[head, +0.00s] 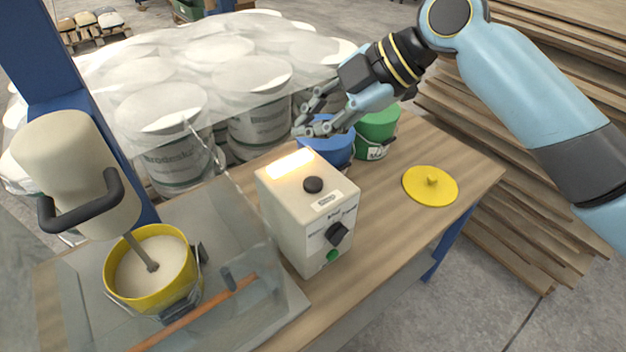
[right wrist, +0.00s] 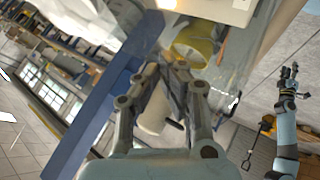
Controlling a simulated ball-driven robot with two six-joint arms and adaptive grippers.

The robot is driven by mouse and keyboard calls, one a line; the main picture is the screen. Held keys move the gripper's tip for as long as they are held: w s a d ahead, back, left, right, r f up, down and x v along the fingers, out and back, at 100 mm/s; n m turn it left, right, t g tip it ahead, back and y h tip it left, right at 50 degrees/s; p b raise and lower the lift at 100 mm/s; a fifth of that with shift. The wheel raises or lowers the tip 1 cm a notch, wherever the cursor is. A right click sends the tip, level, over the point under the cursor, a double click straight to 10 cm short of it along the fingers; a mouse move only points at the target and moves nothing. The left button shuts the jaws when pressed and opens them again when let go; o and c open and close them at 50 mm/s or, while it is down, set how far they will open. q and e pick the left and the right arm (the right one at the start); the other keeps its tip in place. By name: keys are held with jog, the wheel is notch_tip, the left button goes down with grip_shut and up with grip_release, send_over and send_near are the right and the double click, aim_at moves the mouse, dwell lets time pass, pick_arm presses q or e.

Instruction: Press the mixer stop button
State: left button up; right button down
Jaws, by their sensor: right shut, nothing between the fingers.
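The cream control box (head: 305,215) stands on the wooden table in the head view. A round black button (head: 313,185) is on its top, above a small label. A black knob (head: 337,233) and a green button (head: 332,255) are on its front. The mixer (head: 80,170) stands at left with its rod in a yellow bucket (head: 150,268). My right gripper (head: 305,128) is shut and empty, above and behind the box, apart from it. It also shows in the right wrist view (right wrist: 168,70). My left gripper (right wrist: 288,72) shows small in the right wrist view; its jaws are unclear.
A blue bucket (head: 330,148) and a green bucket (head: 377,130) stand behind the box. A yellow lid (head: 430,184) lies on the table at right. A hammer-like tool with an orange handle (head: 190,318) lies in front of the yellow bucket. Wrapped white buckets (head: 170,140) stand behind the table.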

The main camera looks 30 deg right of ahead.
aim_at(313, 185)
jog(key=shift+f+b, duration=3.35)
jog(key=shift+f, duration=1.1)
jog(key=shift+f+b, duration=0.65)
jog(key=shift+f, duration=0.1)
jog(key=shift+r+p, duration=0.75)
jog(key=shift+r, duration=0.2)
notch_tip(313, 185, up, 5)
jog(key=p, duration=0.4)
